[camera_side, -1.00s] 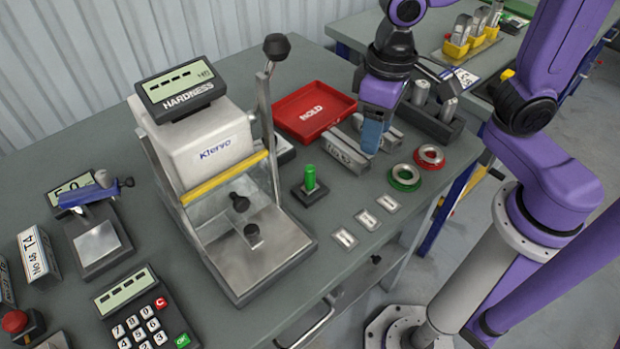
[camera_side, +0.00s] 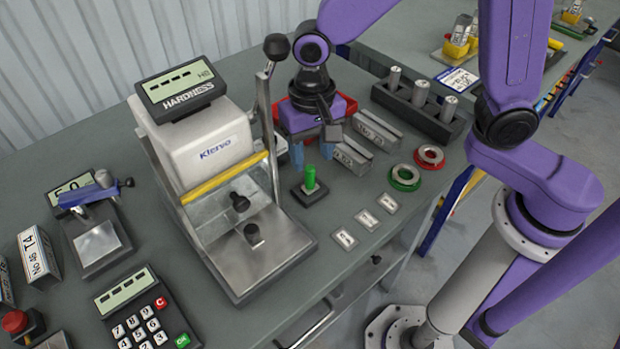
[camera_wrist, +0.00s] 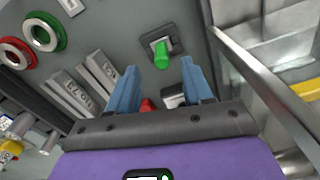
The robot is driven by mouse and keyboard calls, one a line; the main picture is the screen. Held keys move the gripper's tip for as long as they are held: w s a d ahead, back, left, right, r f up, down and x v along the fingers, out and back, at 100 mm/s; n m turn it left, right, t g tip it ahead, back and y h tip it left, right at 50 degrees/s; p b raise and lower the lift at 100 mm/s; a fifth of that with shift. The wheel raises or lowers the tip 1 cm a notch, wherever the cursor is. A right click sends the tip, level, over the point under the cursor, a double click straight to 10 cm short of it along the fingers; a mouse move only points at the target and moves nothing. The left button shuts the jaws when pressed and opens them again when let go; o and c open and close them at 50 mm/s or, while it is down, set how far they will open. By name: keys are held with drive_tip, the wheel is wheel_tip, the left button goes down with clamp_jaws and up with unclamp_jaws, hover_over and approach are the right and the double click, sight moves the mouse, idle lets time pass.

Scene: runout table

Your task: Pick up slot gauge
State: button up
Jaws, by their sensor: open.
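A green peg (camera_side: 310,178) stands upright on a small dark square base (camera_side: 310,193) with a light top. It also shows in the wrist view (camera_wrist: 161,56), ahead of and between my fingertips. My gripper (camera_side: 316,155) is open and empty, its blue fingers behind the peg in the side view. In the wrist view my gripper (camera_wrist: 159,66) shows nothing between its fingers. I cannot tell its exact height or any contact. Three small slotted metal plates (camera_side: 366,219) lie near the table's front edge. No label shows which thing is the slot gauge.
The hardness tester (camera_side: 215,150) with its upright lever stands left of the peg. Two grey numbered blocks (camera_side: 377,132), a green ring (camera_side: 404,177) and a red ring (camera_side: 429,157) lie to the right. My gripper partly hides the red tray (camera_side: 349,104).

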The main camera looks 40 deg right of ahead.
sight(310, 167)
drive_tip(key=shift+w+a+f, duration=0.1)
drive_tip(key=shift+f, duration=3.3)
clamp_jaws()
